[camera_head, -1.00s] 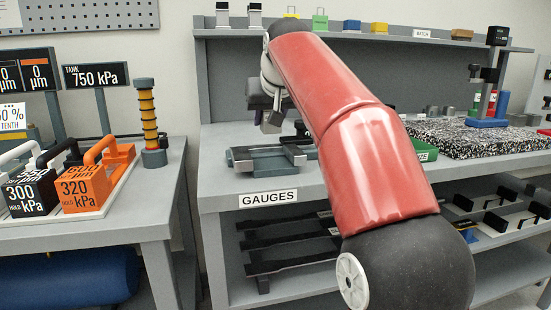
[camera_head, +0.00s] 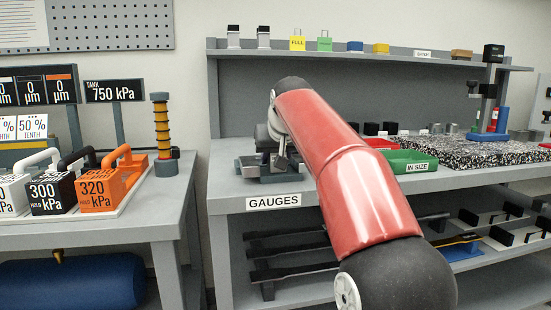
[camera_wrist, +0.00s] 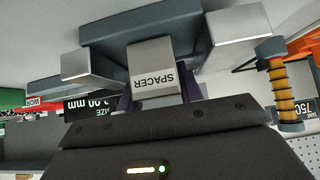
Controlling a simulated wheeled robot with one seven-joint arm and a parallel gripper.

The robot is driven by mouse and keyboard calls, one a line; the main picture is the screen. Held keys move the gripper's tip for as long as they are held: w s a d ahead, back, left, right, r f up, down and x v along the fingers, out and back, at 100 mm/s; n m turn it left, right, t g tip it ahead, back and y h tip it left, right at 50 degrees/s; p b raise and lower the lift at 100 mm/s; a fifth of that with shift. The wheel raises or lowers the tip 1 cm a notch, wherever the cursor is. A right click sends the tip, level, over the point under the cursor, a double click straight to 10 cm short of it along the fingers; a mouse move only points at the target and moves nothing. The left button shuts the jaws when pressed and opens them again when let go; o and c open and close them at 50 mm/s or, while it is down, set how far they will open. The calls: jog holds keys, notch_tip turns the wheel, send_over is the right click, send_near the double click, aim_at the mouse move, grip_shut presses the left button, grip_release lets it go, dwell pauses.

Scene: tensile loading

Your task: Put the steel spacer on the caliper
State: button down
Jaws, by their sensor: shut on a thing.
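The steel spacer (camera_wrist: 152,68) is a light metal block labelled SPACER, seen upside down in the wrist view. My gripper (camera_wrist: 158,98) is shut on it, with dark fingers at its sides. The caliper (camera_wrist: 140,24) is a dark slate-grey body with two pale steel jaws, one on each side of the spacer in the picture. Whether the spacer touches the caliper is unclear. In the head view the caliper (camera_head: 250,168) sits on the gauges bench, under my gripper (camera_head: 268,145). The spacer cannot be made out there.
A green IN SIZE tray (camera_head: 412,162) and a red tray (camera_head: 380,143) lie right of my arm. A speckled slab (camera_head: 470,152) fills the bench's right side. At left, weights (camera_head: 98,190) and a ringed post (camera_head: 162,135) stand on another table. A size display (camera_wrist: 90,105) shows in the wrist view.

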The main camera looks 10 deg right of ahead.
jog(key=shift+f, duration=0.15)
jog(key=c, duration=0.9)
grip_release()
jog(key=shift+r, duration=0.35)
jog(key=p+v, duration=0.1)
jog(key=v, duration=1)
jog(key=shift+s+r, duration=0.2)
jog(key=shift+s, duration=0.15)
